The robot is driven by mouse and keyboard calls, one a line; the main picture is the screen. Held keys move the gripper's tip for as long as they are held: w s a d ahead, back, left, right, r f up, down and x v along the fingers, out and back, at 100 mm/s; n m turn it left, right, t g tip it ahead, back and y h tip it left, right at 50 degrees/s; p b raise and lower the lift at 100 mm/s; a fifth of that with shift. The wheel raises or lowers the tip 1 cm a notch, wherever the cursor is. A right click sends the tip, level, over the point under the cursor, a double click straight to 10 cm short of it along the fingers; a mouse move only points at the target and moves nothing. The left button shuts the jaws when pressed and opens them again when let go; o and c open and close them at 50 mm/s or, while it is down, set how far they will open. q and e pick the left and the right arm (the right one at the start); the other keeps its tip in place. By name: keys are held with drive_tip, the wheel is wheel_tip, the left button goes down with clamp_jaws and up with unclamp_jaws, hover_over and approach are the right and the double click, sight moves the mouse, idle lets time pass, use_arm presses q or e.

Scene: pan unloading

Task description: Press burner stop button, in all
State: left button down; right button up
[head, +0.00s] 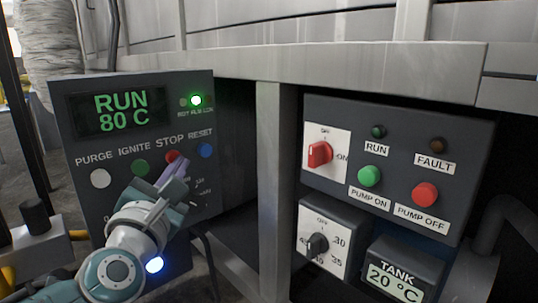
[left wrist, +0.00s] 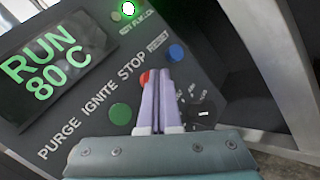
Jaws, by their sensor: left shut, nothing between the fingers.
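The burner control box (head: 75,190) stands at the left in the head view, its display (head: 121,111) reading RUN 80 C. Its red STOP button (head: 173,156) sits between the green IGNITE button (head: 140,167) and the blue RESET button (head: 205,150). My left gripper (head: 177,168) is shut and empty, its fingertips at the STOP button. In the left wrist view the fingers (left wrist: 157,78) partly cover the red STOP button (left wrist: 147,77). I cannot tell whether the tips touch it. My right gripper is not in view.
A white PURGE button (head: 101,178) is on the same box, and a green lamp (head: 195,100) is lit. A tank display (head: 398,278) reads 20 °C.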

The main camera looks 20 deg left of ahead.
use_arm(q)
drive_tip(key=shift+w+a, duration=0.1)
drive_tip(key=shift+a, duration=0.1)
drive_tip(key=shift+d, duration=0.15)
idle(0.4)
drive_tip(key=shift+s+d, duration=0.4)
drive_tip(key=shift+d, duration=0.3)
drive_tip(key=shift+d, duration=0.1)
drive_tip(key=shift+s+d+p, duration=0.2)
drive_tip(key=shift+s+d, duration=0.1)
drive_tip(key=shift+d, duration=0.45)
drive_tip(key=shift+s+d+p, duration=0.25)
drive_tip(key=shift+s+d, duration=0.1)
drive_tip(key=shift+d, duration=0.35)
drive_tip(key=shift+s+d+p, duration=0.2)
drive_tip(key=shift+s+d, duration=0.1)
drive_tip(key=shift+d, duration=0.45)
